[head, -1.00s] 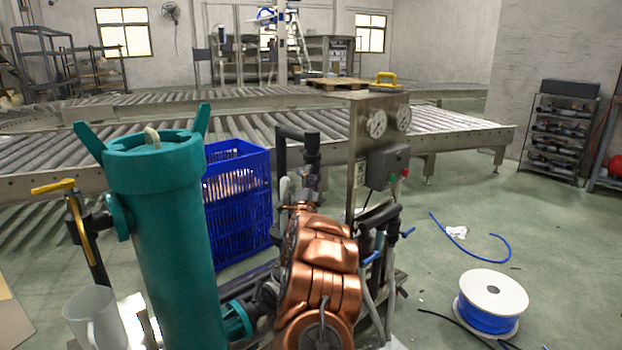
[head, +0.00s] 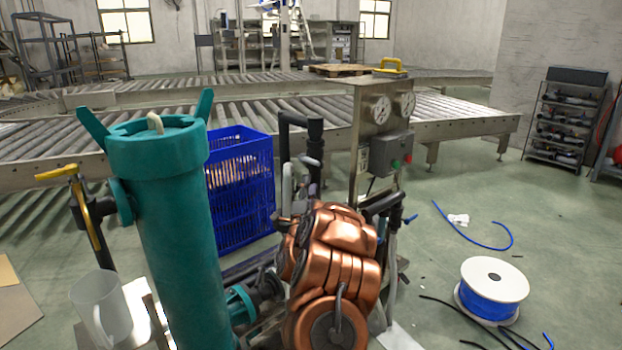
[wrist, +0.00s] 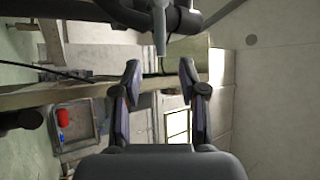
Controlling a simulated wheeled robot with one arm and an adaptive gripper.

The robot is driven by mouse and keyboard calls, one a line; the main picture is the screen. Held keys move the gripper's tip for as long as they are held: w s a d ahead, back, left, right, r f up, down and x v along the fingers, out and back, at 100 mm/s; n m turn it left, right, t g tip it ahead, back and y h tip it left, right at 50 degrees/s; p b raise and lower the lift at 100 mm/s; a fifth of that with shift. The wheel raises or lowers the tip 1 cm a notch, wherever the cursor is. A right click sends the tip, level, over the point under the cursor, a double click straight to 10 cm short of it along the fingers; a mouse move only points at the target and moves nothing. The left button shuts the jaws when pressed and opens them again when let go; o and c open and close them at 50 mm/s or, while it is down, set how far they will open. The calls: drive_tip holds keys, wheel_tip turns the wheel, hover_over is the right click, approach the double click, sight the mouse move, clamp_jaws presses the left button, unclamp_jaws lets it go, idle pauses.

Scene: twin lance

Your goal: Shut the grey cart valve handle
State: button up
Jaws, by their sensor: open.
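In the wrist view a grey lever-like handle (wrist: 160,30) hangs from a dark pipe (wrist: 185,18) at the top. It appears to be the cart valve handle. My gripper (wrist: 160,69) is open and empty. The lever's lower end lies above the gap between the fingertips in the picture, with no clear contact. In the head view small grey parts (head: 309,161) show beside the upright black pipe (head: 315,150); I cannot tell which is the handle. My copper-coloured arm hides the area below, and the gripper cannot be made out there.
A teal cylinder (head: 165,220) stands at left with a yellow-handled valve (head: 58,172) and a white jug (head: 100,305). A blue crate (head: 240,190) and a gauge panel (head: 372,130) stand behind. A blue spool (head: 492,290) lies on the floor at right.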

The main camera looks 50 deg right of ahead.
drive_tip(key=shift+v, duration=1.4)
drive_tip(key=shift+a, duration=0.1)
